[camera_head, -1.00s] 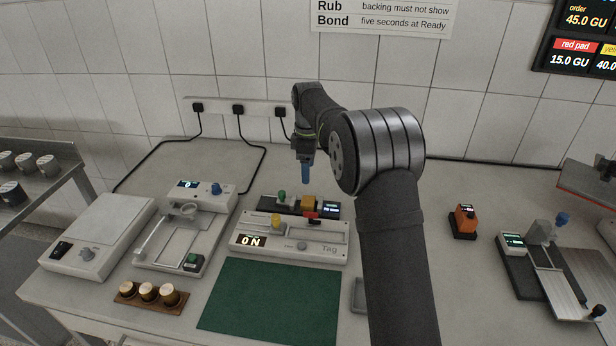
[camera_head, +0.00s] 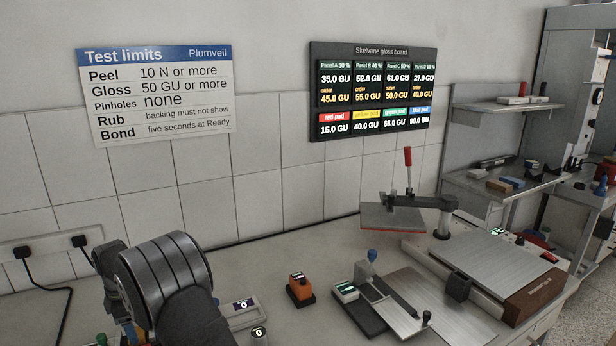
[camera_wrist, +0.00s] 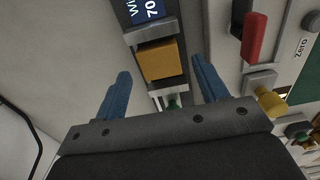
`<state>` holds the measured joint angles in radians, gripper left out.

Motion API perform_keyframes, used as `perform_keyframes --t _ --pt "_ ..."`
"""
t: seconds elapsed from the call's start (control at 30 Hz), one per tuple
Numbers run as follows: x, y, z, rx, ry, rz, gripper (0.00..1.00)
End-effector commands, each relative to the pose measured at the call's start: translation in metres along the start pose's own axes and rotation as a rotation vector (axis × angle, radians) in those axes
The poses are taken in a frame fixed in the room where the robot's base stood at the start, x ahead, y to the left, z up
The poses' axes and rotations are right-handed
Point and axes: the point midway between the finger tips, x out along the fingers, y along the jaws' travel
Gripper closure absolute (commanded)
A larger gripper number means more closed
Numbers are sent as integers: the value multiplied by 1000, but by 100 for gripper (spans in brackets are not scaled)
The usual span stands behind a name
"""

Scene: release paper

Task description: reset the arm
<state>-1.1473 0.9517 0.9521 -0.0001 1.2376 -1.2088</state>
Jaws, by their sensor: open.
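My gripper (camera_wrist: 161,68) shows in the wrist view with its two blue fingers apart and nothing held between them. Beyond the fingertips is a dark device with a yellow-orange block (camera_wrist: 160,61) on it and a blue display (camera_wrist: 149,10) at its end. A green knob (camera_wrist: 173,103) shows low between the fingers. I cannot tell the exact gap between the fingers and the device.
In the wrist view a red lever (camera_wrist: 254,36) and a yellow knob (camera_wrist: 271,101) lie to the right. In the head view an orange device (camera_head: 300,288), a clamp press (camera_head: 398,215) and a metal plate device (camera_head: 490,265) stand on the bench. A gloss board (camera_head: 372,92) hangs behind.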

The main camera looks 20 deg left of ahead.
Motion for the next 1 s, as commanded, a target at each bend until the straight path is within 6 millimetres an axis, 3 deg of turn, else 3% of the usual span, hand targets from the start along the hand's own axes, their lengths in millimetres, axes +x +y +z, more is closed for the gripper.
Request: perform_keyframes --t 0.13,0.3,0.5,0.87,1.0 --pt "30 -1 0 0 -1 -3 34" --pt "-1 0 0 0 1 3 34" --pt "-14 0 0 0 0 0 34" --pt "-15 0 0 0 0 0 34" --pt "-8 0 0 0 0 -1 34"
